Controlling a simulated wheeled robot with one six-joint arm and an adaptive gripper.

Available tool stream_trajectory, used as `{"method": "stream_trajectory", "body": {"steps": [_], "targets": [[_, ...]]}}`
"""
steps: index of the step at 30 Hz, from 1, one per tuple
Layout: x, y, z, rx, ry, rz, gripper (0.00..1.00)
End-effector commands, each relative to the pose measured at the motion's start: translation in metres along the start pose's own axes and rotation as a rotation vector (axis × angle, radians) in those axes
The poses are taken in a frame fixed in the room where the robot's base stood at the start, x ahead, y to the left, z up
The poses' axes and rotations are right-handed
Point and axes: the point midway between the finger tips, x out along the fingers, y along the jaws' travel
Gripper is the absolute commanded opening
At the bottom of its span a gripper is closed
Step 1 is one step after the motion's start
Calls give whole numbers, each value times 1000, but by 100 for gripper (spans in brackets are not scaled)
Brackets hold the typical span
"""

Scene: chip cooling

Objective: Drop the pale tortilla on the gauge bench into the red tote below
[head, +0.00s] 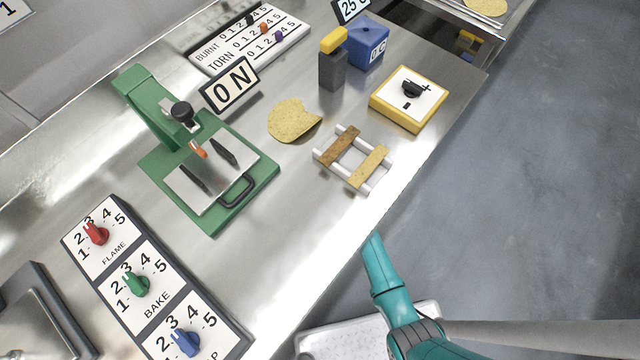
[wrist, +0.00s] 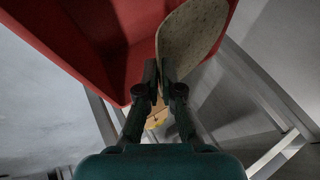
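In the wrist view my gripper (wrist: 163,80) is shut on a pale, speckled round tortilla (wrist: 192,35), pinched at its lower edge and standing up from the fingertips. The red tote (wrist: 75,40) fills the upper left of that view, behind and beside the tortilla. I cannot tell whether the tortilla is inside its rim or touching it. In the head view the gripper is hidden below the bench's front edge.
A green press (head: 205,175), a white rack (head: 352,158), a yellow-edged dial box (head: 409,97), a blue box (head: 367,45) and a knob panel (head: 140,280) stand on the bench. Metal frame bars (wrist: 265,95) run right of the tote. A small yellow-orange patch (wrist: 157,117) shows below the fingers.

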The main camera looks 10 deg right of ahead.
Motion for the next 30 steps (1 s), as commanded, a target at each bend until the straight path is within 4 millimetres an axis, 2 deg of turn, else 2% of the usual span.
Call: {"method": "stream_trajectory", "body": {"steps": [12, 25, 29, 30], "targets": [[34, 20, 14, -1, 0, 0, 0], [40, 24, 16, 0, 0, 0, 0], [40, 24, 17, 0, 0, 0, 32], [40, 24, 17, 0, 0, 0, 35]]}}
